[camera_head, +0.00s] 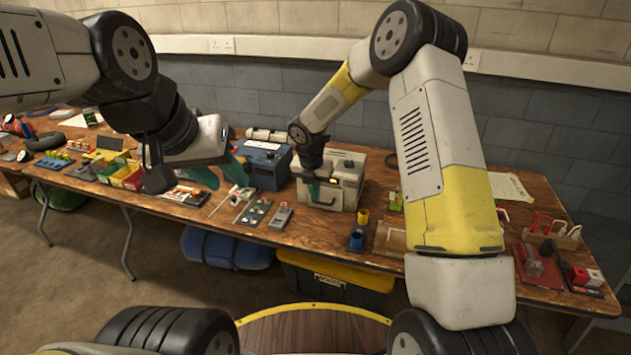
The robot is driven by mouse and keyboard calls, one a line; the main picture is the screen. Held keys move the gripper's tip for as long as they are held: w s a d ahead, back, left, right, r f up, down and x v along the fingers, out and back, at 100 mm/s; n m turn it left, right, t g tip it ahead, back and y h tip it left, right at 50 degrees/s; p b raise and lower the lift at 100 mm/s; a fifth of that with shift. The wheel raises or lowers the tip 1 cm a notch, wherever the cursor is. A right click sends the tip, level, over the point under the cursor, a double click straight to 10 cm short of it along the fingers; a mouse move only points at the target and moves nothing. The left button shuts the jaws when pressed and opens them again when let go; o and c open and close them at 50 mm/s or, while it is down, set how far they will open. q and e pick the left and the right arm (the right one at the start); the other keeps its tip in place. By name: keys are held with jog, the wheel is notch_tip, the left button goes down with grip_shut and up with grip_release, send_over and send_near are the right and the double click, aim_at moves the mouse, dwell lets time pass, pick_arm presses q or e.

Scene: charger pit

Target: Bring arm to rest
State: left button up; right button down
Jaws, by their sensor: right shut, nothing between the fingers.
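My left arm comes in from the left, and its gripper (222,175) hangs over the left-middle part of the table. My right arm rises from the lower right, bends at the top and reaches back to the left. My right gripper (313,189) is shut and empty, pointing down in front of a beige case (343,190). Whether it touches the case cannot be told.
A wooden table (300,225) runs across the view. A blue toolbox (266,165) stands between the grippers. A red tray (538,266) is at right.

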jog(key=s+d+r+m+t, duration=0.1)
jog(key=s+d+r+m, duration=0.45)
jog(key=r+m, duration=0.35)
jog(key=s+d+r+m, duration=0.5)
jog(key=s+r+m, duration=0.15)
jog(key=r, duration=0.55)
jog(key=s+d+r+m+t+y, duration=0.1)
jog(key=s+r+m, duration=0.1)
jog(key=s+m, duration=0.6)
jog(key=s+d+r+m+t+y, duration=0.1)
jog(key=s+d+r+m+y, duration=0.1)
jog(key=s+m, duration=0.6)
jog(key=s+r, duration=0.1)
jog(key=s, duration=0.3)
jog(key=shift+s+d+r+t, duration=0.15)
jog(key=shift+s+r+t, duration=0.05)
jog(key=shift+r+t, duration=0.15)
